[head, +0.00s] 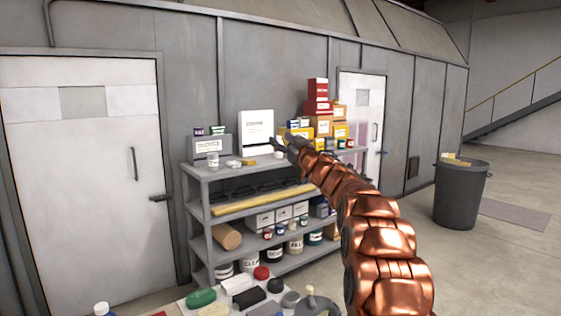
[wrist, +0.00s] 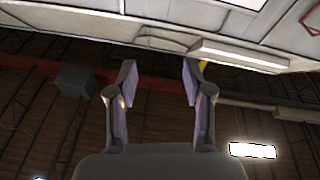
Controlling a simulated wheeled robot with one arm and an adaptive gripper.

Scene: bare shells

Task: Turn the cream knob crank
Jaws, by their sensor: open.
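I cannot make out a cream knob crank for certain in either view. My gripper (head: 281,145) is small and dark at the far end of my copper-coloured arm, in front of the shelf's top. In the wrist view my gripper (wrist: 156,82) is open, with two dark, purple-padded fingers apart and nothing between them. A pale surface with a long raised bar (wrist: 240,56) crosses the top of the wrist view beyond the fingertips.
A grey shelf unit (head: 192,215) holds boxes, tins and jars. A white door (head: 95,190) stands at left, another (head: 360,90) behind the shelf. A low surface with loose items is at the bottom. A dark bin (head: 460,195) stands right, on open floor.

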